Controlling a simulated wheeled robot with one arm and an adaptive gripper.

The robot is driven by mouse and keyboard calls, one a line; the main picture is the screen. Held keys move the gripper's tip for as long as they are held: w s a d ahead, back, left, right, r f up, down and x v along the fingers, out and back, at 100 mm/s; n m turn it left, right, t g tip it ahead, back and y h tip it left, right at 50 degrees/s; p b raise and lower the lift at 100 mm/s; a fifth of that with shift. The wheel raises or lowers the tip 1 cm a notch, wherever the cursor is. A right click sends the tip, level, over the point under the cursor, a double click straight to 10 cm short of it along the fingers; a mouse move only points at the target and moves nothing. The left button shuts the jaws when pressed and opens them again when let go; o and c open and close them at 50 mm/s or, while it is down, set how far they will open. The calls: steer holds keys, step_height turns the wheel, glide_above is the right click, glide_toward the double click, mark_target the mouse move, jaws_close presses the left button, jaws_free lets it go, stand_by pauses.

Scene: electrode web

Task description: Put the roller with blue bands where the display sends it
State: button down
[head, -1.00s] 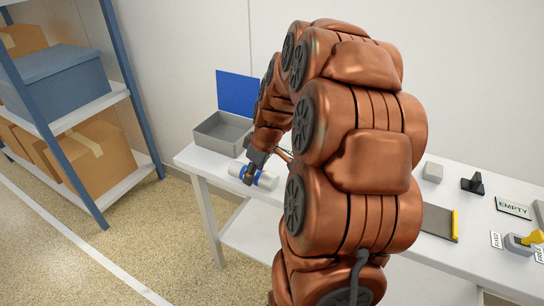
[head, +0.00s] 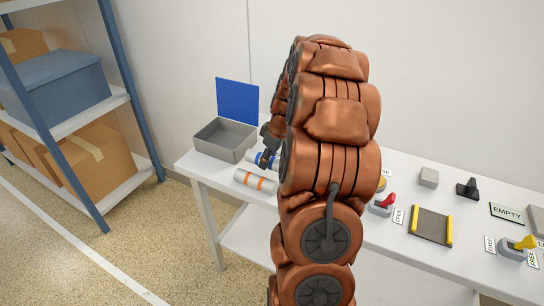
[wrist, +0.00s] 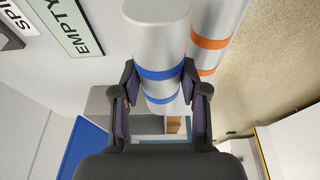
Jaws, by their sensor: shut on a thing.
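My gripper (wrist: 160,105) is shut on the silver roller with blue bands (wrist: 157,35), its fingers on either side near a blue band. In the head view the same roller (head: 252,157) shows partly behind my arm, near the grey bin; whether it touches the table is unclear. My gripper (head: 267,158) is mostly hidden there. A silver roller with orange bands (head: 256,182) lies at the table's front left edge and also shows beside the held roller in the wrist view (wrist: 211,43). A sign reading EMPTY (head: 508,213) lies at the right; another is cut off in the wrist view.
An open grey bin (head: 222,150) stands at the table's left end, before an upright blue panel (head: 237,100). A grey plate with yellow edges (head: 431,225), a red lever (head: 386,202), a yellow lever (head: 525,243) and small blocks stand right of my arm. Shelving is at far left.

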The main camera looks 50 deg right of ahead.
mark_target(272, 158)
steer(key=shift+w+d+f+p, duration=0.15)
steer(key=shift+w+d, duration=0.2)
steer(key=shift+d, duration=0.3)
steer(key=shift+w+d+p, duration=0.1)
steer(key=shift+w+d, duration=0.2)
steer(key=shift+d, duration=0.3)
steer(key=shift+w+d+f+p, duration=0.15)
steer(key=shift+w+d, duration=0.2)
steer(key=shift+d, duration=0.3)
steer(key=shift+r, duration=0.1)
steer(key=shift+w+d, duration=0.15)
steer(key=shift+d, duration=0.1)
steer(key=shift+f+p, duration=0.7)
steer(key=shift+f, duration=1.1)
steer(key=shift+f, duration=0.15)
steer(key=c, duration=0.6)
jaws_free()
